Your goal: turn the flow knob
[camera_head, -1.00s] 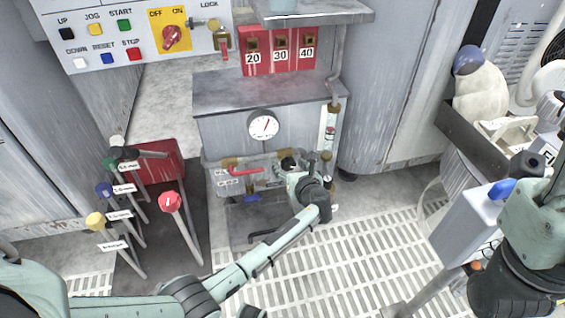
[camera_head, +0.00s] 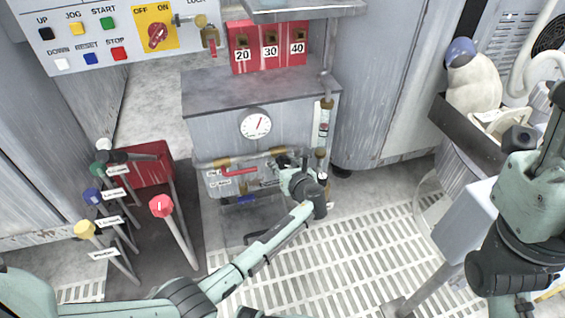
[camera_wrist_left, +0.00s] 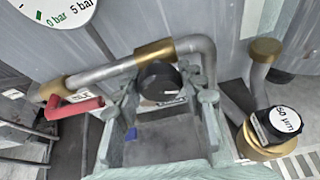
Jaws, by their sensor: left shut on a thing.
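The flow knob is a round black knob (camera_wrist_left: 158,82) with a pale mark, in front of a grey pipe with brass fittings in the left wrist view. My left gripper (camera_wrist_left: 168,98) has a finger on each side of the knob and is shut on it. In the head view the left gripper (camera_head: 288,166) is at the pipework below the white dial gauge (camera_head: 256,124), and it mostly hides the knob. My right arm (camera_head: 525,215) shows at the right edge of the head view; its fingers are not seen.
A red lever (camera_wrist_left: 72,107) is left of the knob on the same pipe. A black cap marked 50 µm (camera_wrist_left: 285,124) stands to the right. Levers with coloured balls, one red (camera_head: 161,206), stand left of my forearm. Grating (camera_head: 350,260) covers the floor.

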